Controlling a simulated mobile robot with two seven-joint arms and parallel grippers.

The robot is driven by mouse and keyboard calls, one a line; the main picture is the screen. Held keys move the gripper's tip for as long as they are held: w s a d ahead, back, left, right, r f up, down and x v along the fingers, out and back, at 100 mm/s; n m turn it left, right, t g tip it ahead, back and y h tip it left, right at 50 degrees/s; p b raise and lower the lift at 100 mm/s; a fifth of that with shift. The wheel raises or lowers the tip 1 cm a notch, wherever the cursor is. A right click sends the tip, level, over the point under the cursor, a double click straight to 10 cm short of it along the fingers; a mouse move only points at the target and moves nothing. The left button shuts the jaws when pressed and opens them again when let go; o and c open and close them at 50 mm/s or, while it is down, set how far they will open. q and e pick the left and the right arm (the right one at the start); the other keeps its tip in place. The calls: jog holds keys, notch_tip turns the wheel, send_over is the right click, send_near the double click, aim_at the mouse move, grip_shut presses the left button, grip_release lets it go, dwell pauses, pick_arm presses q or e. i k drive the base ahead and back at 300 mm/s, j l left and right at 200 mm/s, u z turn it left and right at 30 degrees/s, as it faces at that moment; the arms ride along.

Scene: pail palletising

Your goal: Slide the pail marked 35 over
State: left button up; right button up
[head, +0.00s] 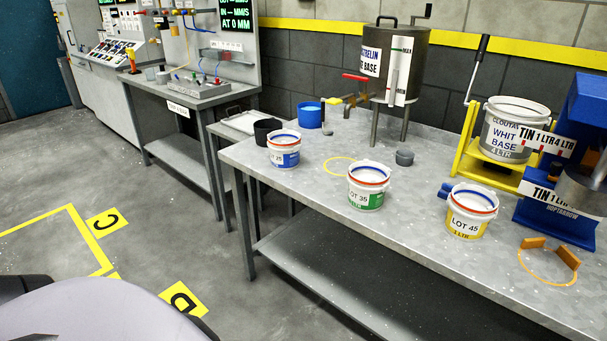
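The pail marked LOT 35 (366,196) stands upright on the grey metal bench (310,208), near its front edge. It is white with a green band and a red and blue ring at its open top. A thin yellow ring outline (338,158) is drawn on the bench just behind and left of it. The pail marked LOT 45 (466,222), with a yellow band, stands to its right. A pail with a blue band (284,158) stands to its left, its label partly turned away. Neither gripper shows in the head view.
A dark tank on legs (388,65) with a red-handled tap stands at the back. A yellow stand holds a large tin (508,135) beside a blue machine (555,215). An orange ring with two upright stops (547,268) lies front right.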

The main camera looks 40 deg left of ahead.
aim_at(368, 187)
jog(key=k+j, duration=0.1)
jog(key=j, duration=0.3)
jog(key=k+j, duration=0.1)
jog(key=j, duration=0.35)
jog(key=k+j, duration=0.15)
jog(key=j, duration=0.25)
jog(key=k+j, duration=0.1)
jog(key=j, duration=0.3)
jog(key=k+j, duration=0.1)
jog(key=j, duration=0.3)
jog(key=k+j, duration=0.1)
jog(key=j, duration=0.35)
jog(key=k+j, duration=0.15)
jog(key=j, duration=0.25)
